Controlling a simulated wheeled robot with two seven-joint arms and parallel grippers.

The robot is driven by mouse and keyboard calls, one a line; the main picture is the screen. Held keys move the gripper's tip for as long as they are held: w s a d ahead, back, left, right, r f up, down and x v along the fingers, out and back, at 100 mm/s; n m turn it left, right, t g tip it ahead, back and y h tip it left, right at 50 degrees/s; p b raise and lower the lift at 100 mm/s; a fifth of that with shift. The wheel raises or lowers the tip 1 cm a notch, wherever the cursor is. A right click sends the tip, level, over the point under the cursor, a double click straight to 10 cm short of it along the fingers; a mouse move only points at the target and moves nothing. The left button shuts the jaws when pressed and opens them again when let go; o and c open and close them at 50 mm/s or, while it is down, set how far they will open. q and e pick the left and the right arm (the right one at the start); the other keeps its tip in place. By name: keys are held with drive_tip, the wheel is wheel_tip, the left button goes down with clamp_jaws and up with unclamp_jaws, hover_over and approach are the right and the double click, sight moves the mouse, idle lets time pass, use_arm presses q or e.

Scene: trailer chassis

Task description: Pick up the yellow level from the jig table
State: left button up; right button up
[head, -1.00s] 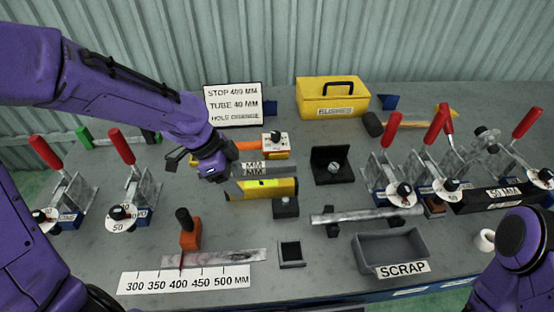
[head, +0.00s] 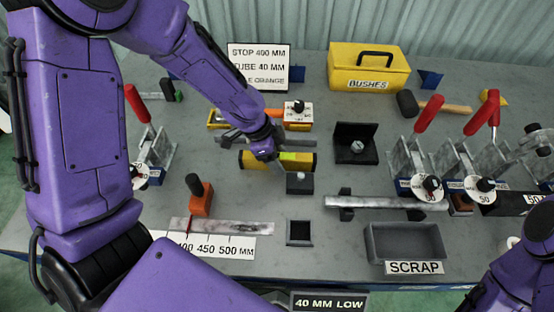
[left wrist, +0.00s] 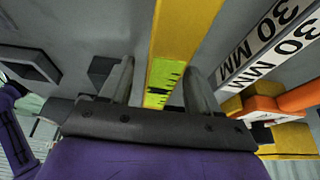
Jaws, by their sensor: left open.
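The yellow level (head: 303,161), with a bright green vial section, lies on the grey jig table (head: 345,270) near its middle. My left gripper (head: 270,163) is at the level's left half, pointing down, and hides part of it. In the left wrist view the level (left wrist: 185,35) runs between the two spread fingers of the gripper (left wrist: 160,82), with a gap visible on each side. I cannot tell whether the fingertips touch the table.
A grey bar marked 30 MM (left wrist: 260,45) lies close beside the level. An orange-and-yellow tool (head: 298,118) is behind it, and a small dark block (head: 299,183) in front. Red-handled clamps (head: 427,180) and a scrap bin (head: 405,243) stand to the right.

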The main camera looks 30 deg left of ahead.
use_arm(q)
clamp_jaws()
drive_tip(key=shift+r, duration=0.1)
